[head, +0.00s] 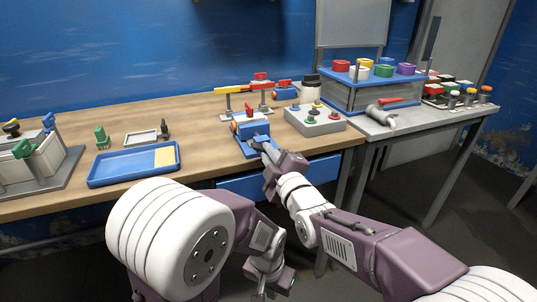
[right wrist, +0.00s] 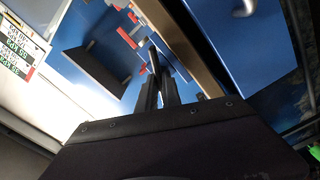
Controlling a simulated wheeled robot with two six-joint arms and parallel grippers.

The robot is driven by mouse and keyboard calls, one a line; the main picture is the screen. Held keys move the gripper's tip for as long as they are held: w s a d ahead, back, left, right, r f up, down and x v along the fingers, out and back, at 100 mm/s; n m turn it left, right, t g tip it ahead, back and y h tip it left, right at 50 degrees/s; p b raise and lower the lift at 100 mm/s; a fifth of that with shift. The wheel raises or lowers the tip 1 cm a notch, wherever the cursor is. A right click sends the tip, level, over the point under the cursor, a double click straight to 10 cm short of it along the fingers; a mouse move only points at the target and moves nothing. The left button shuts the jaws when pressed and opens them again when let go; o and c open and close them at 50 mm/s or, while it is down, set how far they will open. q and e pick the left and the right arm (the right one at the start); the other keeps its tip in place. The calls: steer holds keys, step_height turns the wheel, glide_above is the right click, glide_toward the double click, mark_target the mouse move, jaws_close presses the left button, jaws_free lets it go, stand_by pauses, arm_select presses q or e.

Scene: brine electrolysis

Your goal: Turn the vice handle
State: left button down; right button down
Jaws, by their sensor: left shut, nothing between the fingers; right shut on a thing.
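The blue vice (head: 252,131) stands at the front edge of the wooden bench in the head view. My right gripper (head: 265,146) reaches to the front of the vice and is shut at its handle. The handle itself is mostly hidden by the fingers. In the right wrist view the two fingers of my right gripper (right wrist: 158,78) are close together, and the thing between them is hard to make out. My left gripper (head: 268,287) is low in front of the bench, shut and empty, well away from the vice.
A blue tray (head: 110,178) with a yellow section lies left on the bench. A red-and-yellow bar stand (head: 245,90) is behind the vice. A grey box with knobs (head: 315,122) stands to its right. A blue drawer (head: 300,176) is below the bench top.

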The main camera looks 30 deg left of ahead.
steer(key=shift+n, duration=0.3)
stand_by(0.4)
steer(key=c, duration=1.5)
jaws_free()
steer(key=shift+w, duration=0.1)
steer(key=p+v, duration=0.1)
steer(key=v, duration=0.8)
